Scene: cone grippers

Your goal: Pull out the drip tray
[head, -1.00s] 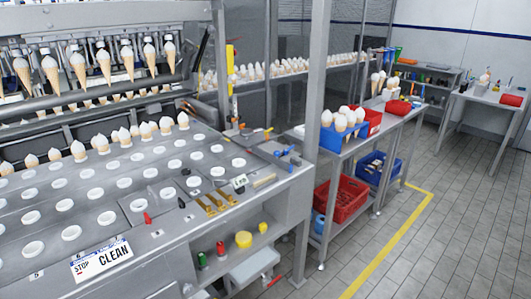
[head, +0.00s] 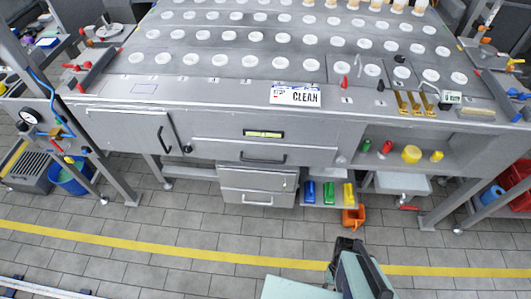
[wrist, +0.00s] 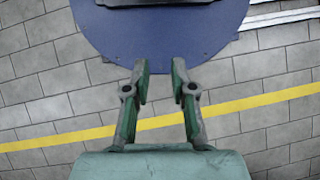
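Nothing is clearly labelled as the drip tray. A wide, shallow grey drawer front (head: 215,152) with a dark bar handle (head: 263,158) runs under the front edge of the machine and looks pushed in. Below it are two stacked smaller drawers (head: 258,187) with bar handles, also shut. A pale tray-like box (head: 403,183) hangs under the open shelf at right. I cannot tell which is the drip tray. My gripper (wrist: 160,72) is open and empty above the floor in the wrist view. Part of my arm shows at the bottom of the head view, away from the machine.
The machine top (head: 230,65) carries rows of white rings and a CLEAN sign (head: 295,95). Blue, green and yellow items (head: 328,192) and an orange bin (head: 353,217) sit low beside the drawers. Tiled floor with a yellow line (head: 150,245) is clear in front.

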